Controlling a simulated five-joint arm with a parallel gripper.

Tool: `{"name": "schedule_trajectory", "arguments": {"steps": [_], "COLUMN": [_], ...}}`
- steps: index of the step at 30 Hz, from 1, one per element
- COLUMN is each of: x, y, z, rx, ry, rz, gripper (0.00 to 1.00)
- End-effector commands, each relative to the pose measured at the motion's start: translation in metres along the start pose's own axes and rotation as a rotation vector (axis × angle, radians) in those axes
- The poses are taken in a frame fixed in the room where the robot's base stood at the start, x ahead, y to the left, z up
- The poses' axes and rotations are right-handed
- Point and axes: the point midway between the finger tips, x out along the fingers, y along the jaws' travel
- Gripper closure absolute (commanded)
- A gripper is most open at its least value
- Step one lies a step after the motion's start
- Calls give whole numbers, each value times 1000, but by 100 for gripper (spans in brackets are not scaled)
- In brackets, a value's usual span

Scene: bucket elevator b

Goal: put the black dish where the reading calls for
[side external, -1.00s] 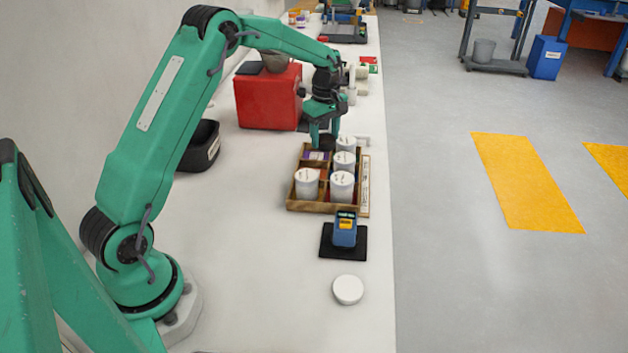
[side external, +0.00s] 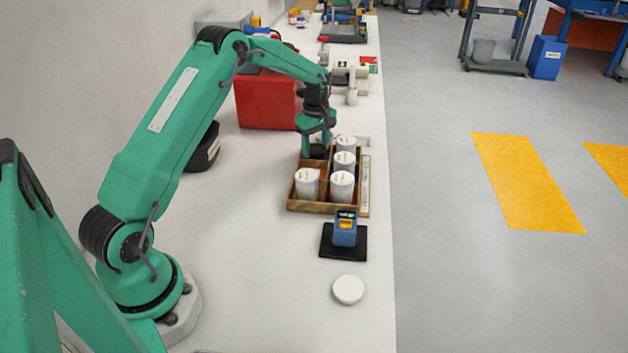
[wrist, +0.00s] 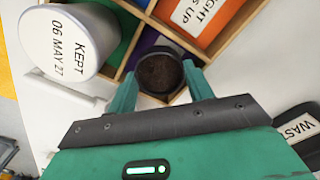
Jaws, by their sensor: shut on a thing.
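The black dish (wrist: 160,73) is round and holds dark brown, soil-like matter. My gripper (wrist: 160,68) is shut on it, one finger on each side; both also show in the side view, the dish (side external: 318,152) below my gripper (side external: 317,142). The dish is over or in the far-left, purple-floored compartment of the wooden tray (side external: 313,208). I cannot tell whether it touches the floor. Several white cups (side external: 342,186) stand in other compartments; one reads "KEPT 06 MAY 27" (wrist: 75,45). The blue meter (side external: 345,229) stands on a black mat; its reading is too small to read.
A white disc (side external: 348,290) lies in front of the mat (side external: 327,251). A black bin (side external: 206,150), labelled "WAST..." in the wrist view (wrist: 298,125), and a red box (side external: 262,103) stand left of the tray. The table's near middle is clear.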

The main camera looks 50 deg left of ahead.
Motion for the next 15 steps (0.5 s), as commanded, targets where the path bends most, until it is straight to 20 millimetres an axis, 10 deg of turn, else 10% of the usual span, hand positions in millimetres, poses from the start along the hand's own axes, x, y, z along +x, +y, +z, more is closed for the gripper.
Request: {"name": "schedule_trajectory", "arguments": {"steps": [15], "x": [11], "y": [0], "z": [0], "rx": [0], "ry": [0], "rz": [0], "gripper": [71]}}
